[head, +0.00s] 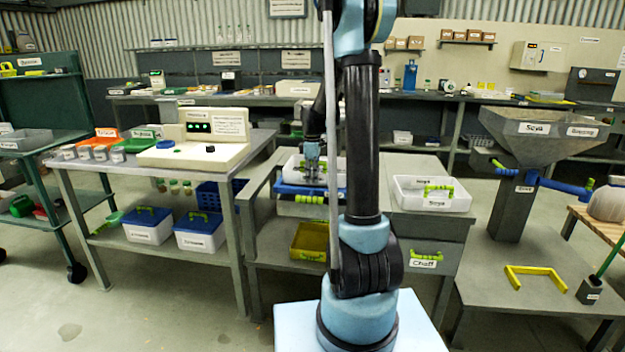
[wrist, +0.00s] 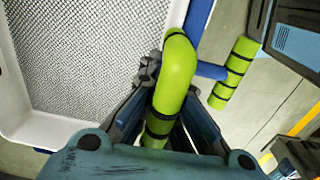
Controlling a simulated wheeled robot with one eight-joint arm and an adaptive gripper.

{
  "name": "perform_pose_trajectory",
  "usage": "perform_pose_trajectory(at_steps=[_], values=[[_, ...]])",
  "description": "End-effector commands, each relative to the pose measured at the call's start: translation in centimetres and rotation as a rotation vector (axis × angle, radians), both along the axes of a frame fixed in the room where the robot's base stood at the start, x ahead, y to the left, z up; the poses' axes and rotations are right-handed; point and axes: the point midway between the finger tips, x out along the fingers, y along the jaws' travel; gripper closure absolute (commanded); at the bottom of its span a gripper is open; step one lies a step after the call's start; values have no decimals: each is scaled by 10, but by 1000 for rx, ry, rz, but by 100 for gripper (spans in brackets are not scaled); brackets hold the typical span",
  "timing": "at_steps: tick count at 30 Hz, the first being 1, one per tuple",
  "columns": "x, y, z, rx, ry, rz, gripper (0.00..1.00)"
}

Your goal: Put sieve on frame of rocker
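The sieve (head: 292,166) is a white, shallow tray. Its grey mesh (wrist: 85,50) fills the left of the wrist view. My gripper (head: 312,165) is over it at the middle table. In the wrist view my gripper's fingers (wrist: 172,95) lie close on both sides of the sieve's green handle (wrist: 178,65), and they look shut on it. The rocker's blue frame (head: 290,189) shows just below the sieve; contact between them is unclear. The frame's blue rail (wrist: 198,18) and green-gripped bar (wrist: 235,73) lie beside the sieve. My arm hides part of both.
Another white tray (head: 405,200) with a green handle, labelled Soya, stands right of my arm on a grey cabinet. A yellow bin (head: 310,240) lies below the rocker. A control-box bench (head: 205,140) stands left, a grey hopper (head: 525,150) right. Open floor is at front left.

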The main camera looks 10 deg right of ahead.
Motion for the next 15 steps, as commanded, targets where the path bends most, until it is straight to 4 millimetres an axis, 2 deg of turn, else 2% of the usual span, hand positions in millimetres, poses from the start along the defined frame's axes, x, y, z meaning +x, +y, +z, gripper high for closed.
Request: perform_pose_trajectory(at_steps=[15], values=[[0,-1,-11,0,0,-1,100]])
